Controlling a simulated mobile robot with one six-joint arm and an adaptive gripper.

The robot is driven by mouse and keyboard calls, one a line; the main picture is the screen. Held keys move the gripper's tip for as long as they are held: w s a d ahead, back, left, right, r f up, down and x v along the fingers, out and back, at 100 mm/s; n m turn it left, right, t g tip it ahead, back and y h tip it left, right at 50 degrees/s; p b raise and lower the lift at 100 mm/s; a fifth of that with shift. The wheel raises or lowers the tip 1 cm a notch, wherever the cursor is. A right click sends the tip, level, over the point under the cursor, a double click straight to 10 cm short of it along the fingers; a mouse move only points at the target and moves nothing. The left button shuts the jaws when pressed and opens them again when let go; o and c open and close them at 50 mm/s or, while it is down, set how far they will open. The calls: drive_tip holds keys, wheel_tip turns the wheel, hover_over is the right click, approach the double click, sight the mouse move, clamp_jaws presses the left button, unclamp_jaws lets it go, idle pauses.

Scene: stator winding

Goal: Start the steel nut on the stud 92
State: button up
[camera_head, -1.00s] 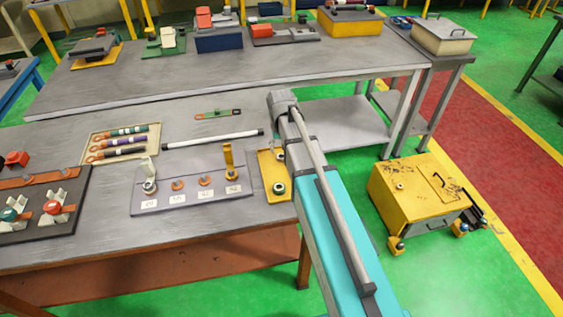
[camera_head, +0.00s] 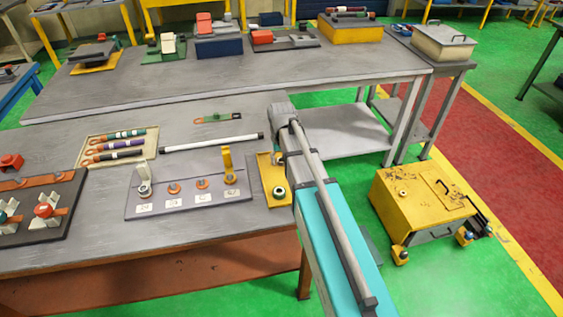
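The stud board (camera_head: 190,207) lies near the front edge of the grey workbench. It bears a row of several posts, each with a small white label; the numbers are too small to read surely. The left stud (camera_head: 145,188) carries an upright silver-white lug. Two copper-coloured posts (camera_head: 188,186) are in the middle. The right stud (camera_head: 231,178) above the rightmost label carries an upright yellow lug. A yellow tray (camera_head: 267,180) right of the board holds a dark green-rimmed nut (camera_head: 279,192) and a small pale piece near its far end. My arm crosses beside the tray; my gripper is not visible.
A tray with coloured tools (camera_head: 92,160), a white rod (camera_head: 211,143) and a green tool (camera_head: 217,118) lie behind the board. Left is a dark fixture (camera_head: 63,222) with red and white parts. A yellow wheeled cabinet (camera_head: 422,205) stands on the floor at right.

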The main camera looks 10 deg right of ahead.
drive_tip(key=c, duration=0.8)
wheel_tip(320, 180, up, 9)
drive_tip(key=p, duration=0.9)
drive_tip(key=shift+c, duration=0.2)
idle(0.4)
